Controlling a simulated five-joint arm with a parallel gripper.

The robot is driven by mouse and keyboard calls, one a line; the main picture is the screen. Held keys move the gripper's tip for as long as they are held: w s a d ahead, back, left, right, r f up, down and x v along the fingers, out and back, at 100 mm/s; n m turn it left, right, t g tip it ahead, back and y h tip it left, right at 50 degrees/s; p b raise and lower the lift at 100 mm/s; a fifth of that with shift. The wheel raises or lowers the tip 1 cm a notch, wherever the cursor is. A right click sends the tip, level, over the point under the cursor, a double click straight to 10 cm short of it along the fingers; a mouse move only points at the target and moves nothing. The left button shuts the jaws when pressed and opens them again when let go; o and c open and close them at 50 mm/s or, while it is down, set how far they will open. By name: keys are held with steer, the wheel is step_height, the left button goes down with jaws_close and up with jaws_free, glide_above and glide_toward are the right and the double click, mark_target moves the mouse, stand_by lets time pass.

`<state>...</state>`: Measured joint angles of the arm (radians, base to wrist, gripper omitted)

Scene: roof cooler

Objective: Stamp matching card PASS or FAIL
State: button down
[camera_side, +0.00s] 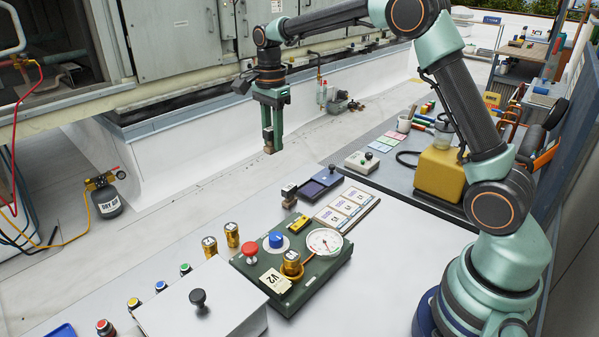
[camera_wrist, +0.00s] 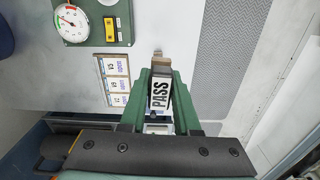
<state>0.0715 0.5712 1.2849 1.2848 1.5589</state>
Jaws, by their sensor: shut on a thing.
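My gripper (camera_side: 268,143) hangs high at the upper middle of the side view, apart from the table. In the wrist view its green fingers (camera_wrist: 161,100) are shut on a stamp (camera_wrist: 161,92) labelled PASS; a brown block shows at its end. A second stamp-like block (camera_side: 289,196) stands on the table by the dark blue ink pad (camera_side: 321,184). A tray of white cards (camera_side: 347,209) lies right of the pad; it also shows in the wrist view (camera_wrist: 101,66). The green test fixture (camera_side: 312,283), labelled V2, holds a brass valve (camera_side: 291,264) and a dial gauge (camera_side: 324,241).
Two brass valves (camera_side: 232,235) stand left of the fixture. A lidded grey box (camera_side: 200,300) and several coloured buttons (camera_side: 160,287) are at the front left. A grey device (camera_side: 361,162), yellow container (camera_side: 441,175) and tools crowd the back right. Bare table lies left of the stamp.

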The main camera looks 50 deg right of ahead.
glide_toward(312, 189)
steer(key=shift+n, duration=0.3)
steer(key=shift+f, duration=2.7)
steer(key=shift+f, duration=0.4)
step_height(312, 189, up, 7)
stand_by(0.6)
